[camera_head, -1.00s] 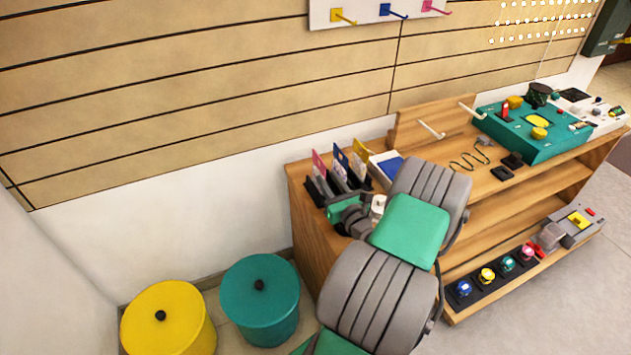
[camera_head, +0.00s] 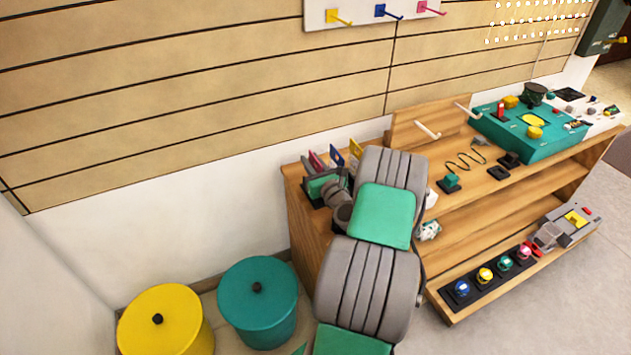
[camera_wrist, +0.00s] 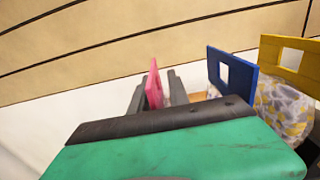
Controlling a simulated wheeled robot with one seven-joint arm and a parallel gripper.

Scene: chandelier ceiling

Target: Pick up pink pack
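The pink pack (camera_head: 317,161) stands in a dark rack at the left end of the wooden counter. In the wrist view its pink top (camera_wrist: 154,85) shows upright between two dark grey fingers; its lower part is hidden behind my gripper's green body. My gripper (camera_wrist: 157,92) looks open, with a finger on each side of the pink top and small gaps beside it. In the head view my gripper (camera_head: 322,184) is at the rack, partly covering it.
A blue-topped pack (camera_wrist: 232,74) and a yellow-topped pack (camera_wrist: 288,62) stand just right of the pink one. The slatted wall (camera_head: 200,110) rises behind. A teal box (camera_head: 530,130) sits farther right on the counter. Yellow (camera_head: 165,325) and teal (camera_head: 258,305) bins stand on the floor at left.

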